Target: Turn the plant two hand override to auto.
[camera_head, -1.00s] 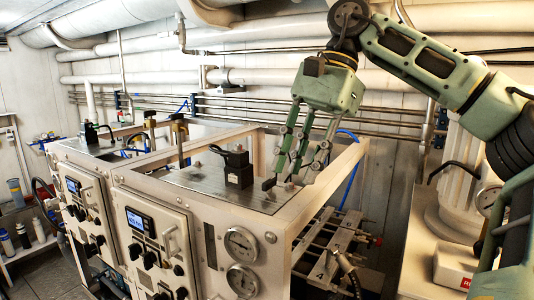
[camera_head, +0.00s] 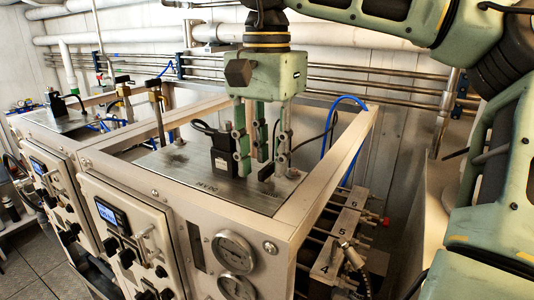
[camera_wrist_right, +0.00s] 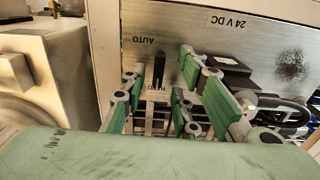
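The override is a small dark upright lever (camera_head: 266,173) on the metal top plate (camera_head: 215,185) of the nearer unit. In the right wrist view the lever (camera_wrist_right: 159,68) stands between an upside-down AUTO label (camera_wrist_right: 145,40) and a HAND label (camera_wrist_right: 157,88); I cannot tell which way it leans. My right gripper (camera_head: 262,168) points down over the plate, with its fingers apart around or just beside the lever. It also shows open in the right wrist view (camera_wrist_right: 158,105), with nothing held. Contact with the lever cannot be told. My left gripper is not in view.
A black valve block (camera_head: 220,158) with a cable stands close beside the fingers. A raised pale frame (camera_head: 335,160) borders the plate. Gauges (camera_head: 233,250) and a control panel (camera_head: 125,235) face the front. A similar unit stands farther left. Pipes (camera_head: 380,80) run along the back wall.

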